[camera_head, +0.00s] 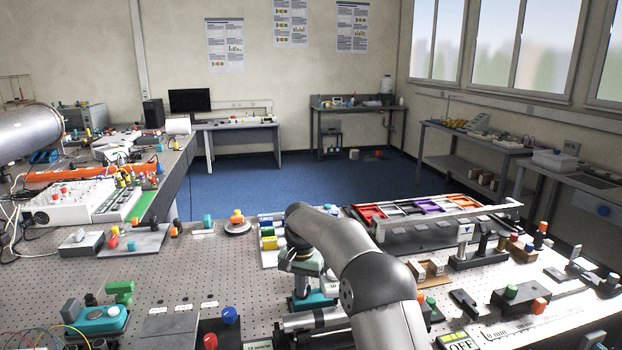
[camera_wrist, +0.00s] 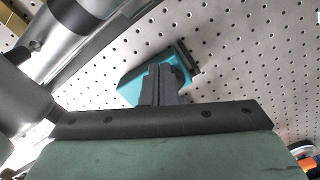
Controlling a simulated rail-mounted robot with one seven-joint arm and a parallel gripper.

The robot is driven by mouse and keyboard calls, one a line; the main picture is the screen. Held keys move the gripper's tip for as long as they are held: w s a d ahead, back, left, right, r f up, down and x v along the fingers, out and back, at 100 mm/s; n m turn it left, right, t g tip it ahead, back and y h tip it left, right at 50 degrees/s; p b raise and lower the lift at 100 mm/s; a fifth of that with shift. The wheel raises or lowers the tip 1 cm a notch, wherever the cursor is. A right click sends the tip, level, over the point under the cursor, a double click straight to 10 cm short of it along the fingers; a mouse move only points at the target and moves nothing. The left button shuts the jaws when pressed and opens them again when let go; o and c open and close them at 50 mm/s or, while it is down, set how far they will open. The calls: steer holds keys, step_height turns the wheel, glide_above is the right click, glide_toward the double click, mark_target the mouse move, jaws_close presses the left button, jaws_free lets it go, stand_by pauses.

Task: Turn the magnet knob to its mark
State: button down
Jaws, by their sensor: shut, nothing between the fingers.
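My gripper (camera_wrist: 159,72) shows in the wrist view with its two dark fingers together and nothing between them. It is over a teal block (camera_wrist: 181,62), whose middle the fingers hide; I cannot tell whether they touch it. In the head view the teal base (camera_head: 313,301) shows below my wrist, and my arm covers the fingertips. A silver cylinder (camera_wrist: 75,48) lies at the upper left of the wrist view, close to the teal block. I cannot make out the magnet knob or its mark for certain in either view.
The perforated table (camera_head: 180,270) has free room left of my arm. A blue knob (camera_head: 229,314) and a red one stand at the front. A tray rack (camera_head: 425,218) and wooden blocks (camera_head: 430,270) lie to the right. An orange-and-blue part (camera_wrist: 306,160) is at the wrist view's lower right.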

steer(key=shift+f, duration=0.9)
steer(key=shift+w+r+p, duration=0.1)
steer(key=shift+w+p, duration=0.4)
stand_by(0.6)
steer(key=shift+w+a+p, duration=0.2)
steer(key=shift+a+p, duration=0.45)
steer(key=shift+p, duration=0.5)
steer(key=shift+s, duration=0.15)
steer(key=shift+s+a, duration=0.15)
steer(key=shift+s, duration=0.1)
step_height(320, 180, up, 6)
steer(key=p, duration=0.3)
steer(key=shift+a, duration=0.1)
